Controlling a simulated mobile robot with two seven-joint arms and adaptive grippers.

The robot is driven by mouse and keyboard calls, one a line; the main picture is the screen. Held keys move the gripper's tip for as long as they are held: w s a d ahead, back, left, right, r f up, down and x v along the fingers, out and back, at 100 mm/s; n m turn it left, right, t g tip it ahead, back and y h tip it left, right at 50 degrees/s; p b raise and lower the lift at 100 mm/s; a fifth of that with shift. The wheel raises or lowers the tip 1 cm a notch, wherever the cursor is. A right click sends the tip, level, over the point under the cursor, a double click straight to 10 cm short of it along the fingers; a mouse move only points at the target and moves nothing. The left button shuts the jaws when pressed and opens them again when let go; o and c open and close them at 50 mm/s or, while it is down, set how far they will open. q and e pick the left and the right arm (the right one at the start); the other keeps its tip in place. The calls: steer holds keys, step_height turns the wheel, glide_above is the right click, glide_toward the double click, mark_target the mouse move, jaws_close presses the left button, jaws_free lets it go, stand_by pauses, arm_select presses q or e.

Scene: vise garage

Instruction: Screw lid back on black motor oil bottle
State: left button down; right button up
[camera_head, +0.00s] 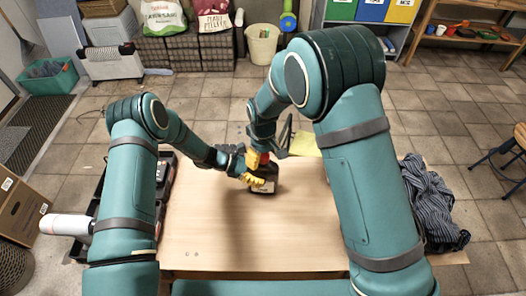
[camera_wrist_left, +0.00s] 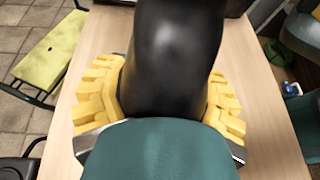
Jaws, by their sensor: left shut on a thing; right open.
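The black motor oil bottle (camera_head: 265,177) stands on the wooden table near its far edge. My left gripper (camera_head: 253,180) is shut on it, with a yellow finger across its front. In the left wrist view the dark bottle body (camera_wrist_left: 175,50) is between the yellow fingers of the left gripper (camera_wrist_left: 160,98). A red lid (camera_head: 265,158) shows at the bottle's top; whether it is seated or threaded cannot be told. My right gripper (camera_head: 258,158) is open at the lid from above, partly hidden by its own wrist.
The wooden table (camera_head: 220,235) is clear in front of the bottle. Black cases (camera_head: 163,185) lie along its left side. A striped cloth (camera_head: 430,205) is at the right edge. A yellow-green seat (camera_head: 305,143) is beyond the table.

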jaws_close()
steer(key=shift+m, duration=0.4)
jaws_free()
step_height(320, 180, up, 12)
stand_by(0.6)
